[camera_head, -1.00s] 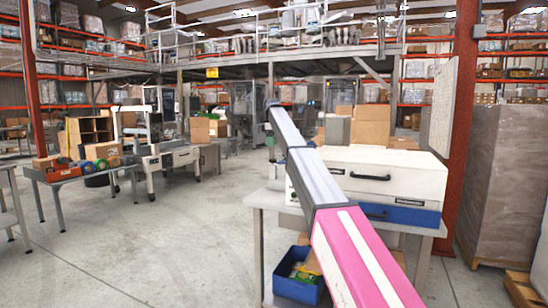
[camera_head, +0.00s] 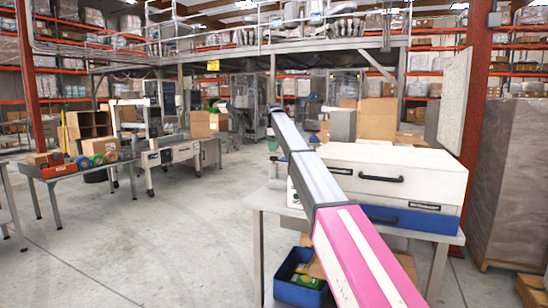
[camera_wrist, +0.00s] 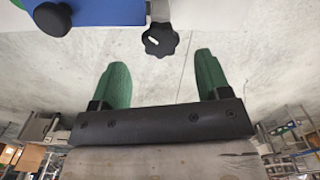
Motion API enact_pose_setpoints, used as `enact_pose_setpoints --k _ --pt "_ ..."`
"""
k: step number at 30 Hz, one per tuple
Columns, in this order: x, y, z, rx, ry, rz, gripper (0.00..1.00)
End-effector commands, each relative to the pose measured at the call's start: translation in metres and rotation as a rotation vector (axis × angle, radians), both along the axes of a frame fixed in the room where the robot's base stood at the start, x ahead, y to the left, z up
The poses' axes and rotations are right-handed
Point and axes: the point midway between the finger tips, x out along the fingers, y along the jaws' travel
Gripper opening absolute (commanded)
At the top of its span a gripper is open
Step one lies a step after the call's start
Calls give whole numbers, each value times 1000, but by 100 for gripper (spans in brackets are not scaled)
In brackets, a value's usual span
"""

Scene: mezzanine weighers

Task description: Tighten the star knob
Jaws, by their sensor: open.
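The star knob (camera_wrist: 160,40) is black with a lobed rim and a small white mark. It shows at the top middle of the wrist view, on a pale bracket beside a blue and white machine part (camera_wrist: 95,12). My gripper (camera_wrist: 160,78) has two green fingers spread apart with nothing between them. The knob lies beyond the fingertips, roughly in line with the gap and apart from them. In the head view my arm hides the gripper, and I cannot make out the knob there.
A round black knob (camera_wrist: 52,19) sits left of the star knob. In the head view a white and blue case (camera_head: 395,180) stands on a table (camera_head: 440,236), with a blue bin (camera_head: 300,283) below. A red post (camera_head: 478,90) stands right. Open floor (camera_head: 150,240) lies left.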

Motion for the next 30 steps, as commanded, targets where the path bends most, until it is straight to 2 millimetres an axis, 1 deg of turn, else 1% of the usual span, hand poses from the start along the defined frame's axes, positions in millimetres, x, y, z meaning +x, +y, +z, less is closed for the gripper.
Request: enact_pose_setpoints --k 1,3,7,12,18,19,20,21,23,30 --pt "-1 0 -10 0 1 0 70" --pt "-1 0 -22 0 0 0 70" --pt "-1 0 -40 0 0 0 70" --pt "0 0 -48 0 -1 0 70" --pt "0 0 -49 0 -1 0 70" --pt "0 0 -49 0 -1 0 64" --pt "0 0 -49 0 -1 0 54" --pt "0 0 -49 0 -1 0 41" --pt "0 0 -49 0 -1 0 21" --pt "0 0 -49 0 -1 -7 21"
